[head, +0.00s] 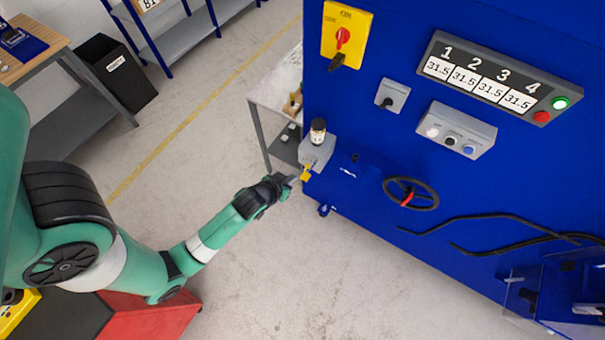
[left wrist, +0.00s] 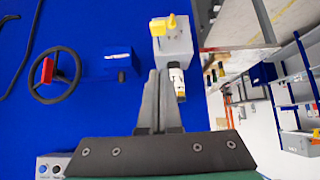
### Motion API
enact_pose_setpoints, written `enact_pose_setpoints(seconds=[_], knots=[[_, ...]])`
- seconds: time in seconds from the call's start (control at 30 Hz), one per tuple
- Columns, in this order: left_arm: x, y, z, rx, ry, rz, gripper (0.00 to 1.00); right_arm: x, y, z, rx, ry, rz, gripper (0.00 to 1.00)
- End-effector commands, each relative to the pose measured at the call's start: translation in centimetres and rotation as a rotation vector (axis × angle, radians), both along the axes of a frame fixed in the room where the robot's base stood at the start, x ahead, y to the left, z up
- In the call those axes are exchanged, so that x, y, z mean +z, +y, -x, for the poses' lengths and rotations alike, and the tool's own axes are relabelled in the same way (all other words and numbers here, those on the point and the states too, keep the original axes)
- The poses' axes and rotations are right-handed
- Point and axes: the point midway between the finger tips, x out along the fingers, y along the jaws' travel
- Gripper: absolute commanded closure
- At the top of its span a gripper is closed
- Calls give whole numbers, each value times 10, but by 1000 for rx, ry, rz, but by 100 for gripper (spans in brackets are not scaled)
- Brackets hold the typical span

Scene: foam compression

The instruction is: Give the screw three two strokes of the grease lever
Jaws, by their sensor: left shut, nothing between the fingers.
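The grease unit is a grey block (head: 316,152) on the left edge of the blue machine, with a dark-capped bottle (head: 318,131) on top. Its yellow lever (head: 306,173) sticks out at the lower front. My left gripper (head: 289,180) is just left of the lever, its fingers shut and empty; I cannot tell whether it touches. In the left wrist view the shut fingers (left wrist: 159,85) point at the grey block (left wrist: 174,45), beside the bottle (left wrist: 177,82). The yellow lever (left wrist: 163,26) shows beyond them. My right gripper is not in view.
The blue machine carries a display (head: 490,78) numbered 1 to 4, each reading 31.5, a handwheel (head: 410,194), a yellow switch plate (head: 346,33) and a button box (head: 456,130). A table (head: 270,95) stands behind the grease unit. The floor below the arm is clear.

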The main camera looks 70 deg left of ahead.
Motion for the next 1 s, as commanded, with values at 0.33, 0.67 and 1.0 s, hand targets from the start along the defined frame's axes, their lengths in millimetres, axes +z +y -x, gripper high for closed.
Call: enact_pose_setpoints(seconds=[0.33, 0.67, 1.0], knots=[[-36, 21, -27, 1, 1, 1, 100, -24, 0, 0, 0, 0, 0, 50], [-90, 43, -56, -1, 2, 1, 100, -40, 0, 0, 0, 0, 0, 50], [-110, 43, -56, -1, -2, -1, 100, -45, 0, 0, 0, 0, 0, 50]])
